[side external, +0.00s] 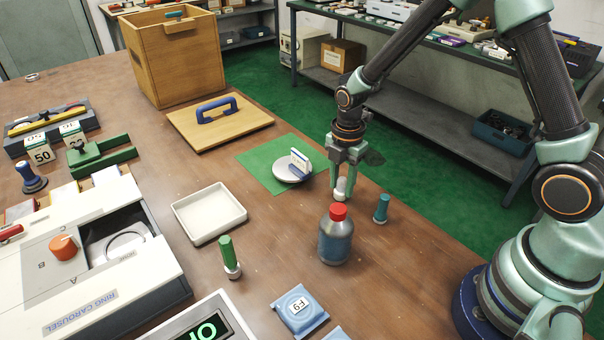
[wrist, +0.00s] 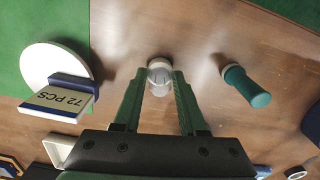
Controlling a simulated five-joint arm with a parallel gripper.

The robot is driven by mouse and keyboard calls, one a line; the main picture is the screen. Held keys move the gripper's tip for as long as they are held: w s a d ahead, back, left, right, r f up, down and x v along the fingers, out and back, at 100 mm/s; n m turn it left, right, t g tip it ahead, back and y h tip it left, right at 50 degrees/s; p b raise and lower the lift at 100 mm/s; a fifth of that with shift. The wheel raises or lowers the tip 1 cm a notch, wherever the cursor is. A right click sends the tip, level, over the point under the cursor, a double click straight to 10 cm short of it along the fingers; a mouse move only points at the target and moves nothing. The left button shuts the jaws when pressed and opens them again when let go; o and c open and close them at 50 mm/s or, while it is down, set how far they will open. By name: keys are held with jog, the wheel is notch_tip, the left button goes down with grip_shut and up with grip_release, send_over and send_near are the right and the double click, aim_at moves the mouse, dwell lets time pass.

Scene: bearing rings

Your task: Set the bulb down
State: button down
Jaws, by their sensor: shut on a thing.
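The bulb (side external: 341,187) is small, whitish and rounded. My gripper (side external: 342,176) points down and is shut on it, just behind the bottle with the red cap in the side view. In the wrist view the bulb (wrist: 160,79) sits between the two green fingertips of my gripper (wrist: 160,84), with the brown tabletop (wrist: 185,40) beyond it. The bulb is at or very near the tabletop; I cannot tell whether it touches. The fingers hide part of it.
A bottle with a red cap (side external: 336,240) stands close in front. A teal peg (side external: 381,208) stands just right; it also shows in the wrist view (wrist: 245,87). A round pale disc with a "72 PCS" card (wrist: 62,98) lies left on a green mat (side external: 259,170). A white tray (side external: 208,213) is further left.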

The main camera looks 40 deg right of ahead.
aim_at(343, 178)
jog(key=shift+c, duration=2.3)
grip_release()
jog(key=shift+f, duration=0.1)
notch_tip(343, 178, up, 12)
jog(key=s+d+r+m+t, duration=0.1)
jog(key=s+r+m+t, duration=0.4)
jog(key=s+r+m, duration=0.6)
jog(key=shift+s+m+t, duration=0.25)
jog(key=shift+m+t, duration=0.05)
jog(key=shift+m, duration=4.1)
jog(key=shift+r, duration=0.15)
